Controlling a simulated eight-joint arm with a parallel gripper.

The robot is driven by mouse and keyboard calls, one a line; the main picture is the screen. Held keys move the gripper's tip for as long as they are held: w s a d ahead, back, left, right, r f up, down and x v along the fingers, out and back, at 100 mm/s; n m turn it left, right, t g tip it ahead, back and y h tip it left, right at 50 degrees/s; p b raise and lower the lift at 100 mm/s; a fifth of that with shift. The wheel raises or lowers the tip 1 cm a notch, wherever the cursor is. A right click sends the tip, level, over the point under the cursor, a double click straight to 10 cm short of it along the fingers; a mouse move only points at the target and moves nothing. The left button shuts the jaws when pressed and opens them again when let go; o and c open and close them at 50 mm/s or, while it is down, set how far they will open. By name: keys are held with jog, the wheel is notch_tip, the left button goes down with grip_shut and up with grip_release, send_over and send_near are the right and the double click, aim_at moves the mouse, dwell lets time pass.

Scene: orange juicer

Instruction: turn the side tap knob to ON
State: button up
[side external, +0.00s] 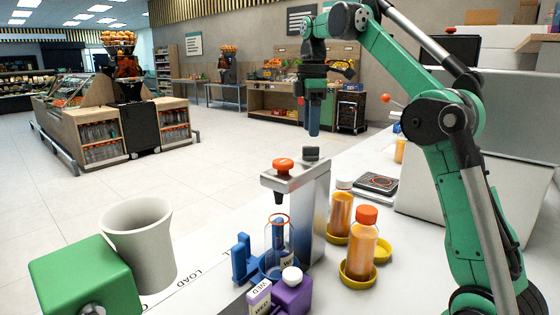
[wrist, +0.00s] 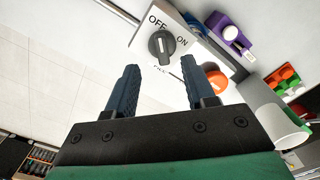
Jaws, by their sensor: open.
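The dark grey tap knob (wrist: 161,45) sits on a pale metal plate marked OFF and ON in the wrist view. Its raised grip runs roughly towards the OFF mark; its exact pointer position is hard to read. The same knob (side external: 310,153) is on top of the metal juicer tap body (side external: 316,195) in the side view. My gripper (wrist: 160,68) is open and empty, its blue fingers spread to either side of the knob's line in the wrist view. In the side view my gripper (side external: 313,133) points down just above the knob, apparently apart from it.
An orange knob (side external: 283,165) sits on the spout, above a clear bottle (side external: 278,238) in a blue holder. Filled juice bottles (side external: 361,252) stand close right of the tap body. A grey cup (side external: 138,240) and green block (side external: 80,275) are left.

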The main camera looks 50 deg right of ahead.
aim_at(311, 153)
jog(key=shift+s+a+f, duration=0.1)
jog(key=shift+f, duration=1.9)
grip_shut()
